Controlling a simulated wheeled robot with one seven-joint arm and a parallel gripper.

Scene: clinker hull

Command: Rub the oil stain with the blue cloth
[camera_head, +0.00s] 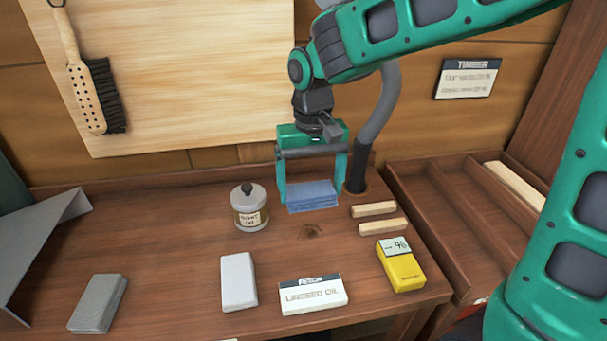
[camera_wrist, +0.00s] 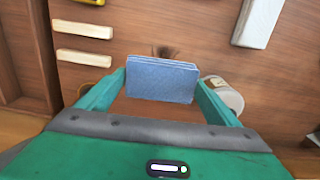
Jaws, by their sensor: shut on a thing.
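The blue cloth (camera_head: 313,196), a folded flat pad, is between the two green fingers of my gripper (camera_head: 313,185), which is shut on it. In the wrist view the cloth (camera_wrist: 161,80) spans the gap between the fingertips (camera_wrist: 160,84). A small dark stain (camera_head: 312,231) marks the brown wooden bench just in front of the cloth. In the wrist view the stain (camera_wrist: 165,51) shows just past the cloth's upper edge, partly hidden by it. I cannot tell whether the cloth touches the bench.
A labelled can (camera_head: 249,207) stands close left of my gripper. Two wooden strips (camera_head: 374,209) and a yellow box (camera_head: 400,266) lie to the right. A white block (camera_head: 238,282), a linseed oil card (camera_head: 313,294) and a grey block (camera_head: 98,303) lie in front.

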